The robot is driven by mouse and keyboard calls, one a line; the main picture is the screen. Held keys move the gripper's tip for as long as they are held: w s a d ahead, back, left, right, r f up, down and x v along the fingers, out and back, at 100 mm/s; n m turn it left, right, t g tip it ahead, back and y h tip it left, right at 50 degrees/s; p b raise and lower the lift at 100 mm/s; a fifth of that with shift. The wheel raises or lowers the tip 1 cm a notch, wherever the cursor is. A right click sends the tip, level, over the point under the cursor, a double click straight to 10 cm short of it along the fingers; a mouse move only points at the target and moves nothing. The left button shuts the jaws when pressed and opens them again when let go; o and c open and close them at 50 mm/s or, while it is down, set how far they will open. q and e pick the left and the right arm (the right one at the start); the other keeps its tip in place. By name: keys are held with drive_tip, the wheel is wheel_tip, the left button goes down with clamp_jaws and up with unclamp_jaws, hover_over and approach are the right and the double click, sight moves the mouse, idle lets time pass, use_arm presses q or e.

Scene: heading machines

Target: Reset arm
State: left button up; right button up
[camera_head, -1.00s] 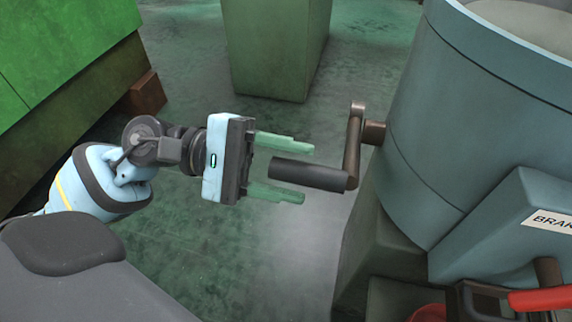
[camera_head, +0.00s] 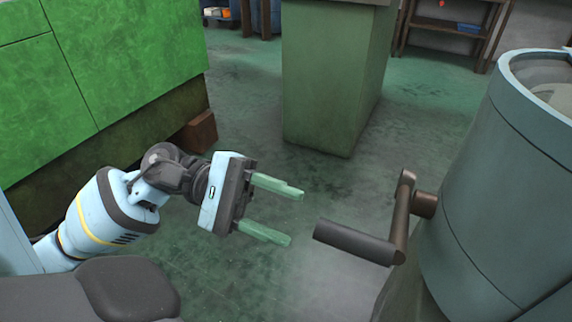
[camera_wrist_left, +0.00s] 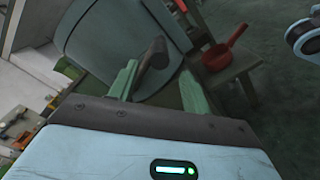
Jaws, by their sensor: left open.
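My left gripper (camera_head: 272,214) is open and empty in the head view, its two green fingers pointing right. It is left of the crank handle (camera_head: 352,242), with a gap between the fingertips and the dark cylindrical grip. The crank is joined by a brown arm to the large blue-grey drum machine (camera_head: 490,190) at the right. In the left wrist view the crank handle (camera_wrist_left: 155,55) shows ahead, between the lines of the spread fingers (camera_wrist_left: 157,84). My right gripper is not identifiable in either view.
A green cabinet (camera_head: 110,60) stands at the left and a green pedestal (camera_head: 330,80) at the back middle. A brown block (camera_head: 200,132) sits beside the cabinet. A red pan-like object (camera_wrist_left: 222,52) rests on a stand in the wrist view.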

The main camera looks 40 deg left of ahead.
drive_tip(key=shift+w, duration=0.3)
drive_tip(key=shift+r, duration=0.1)
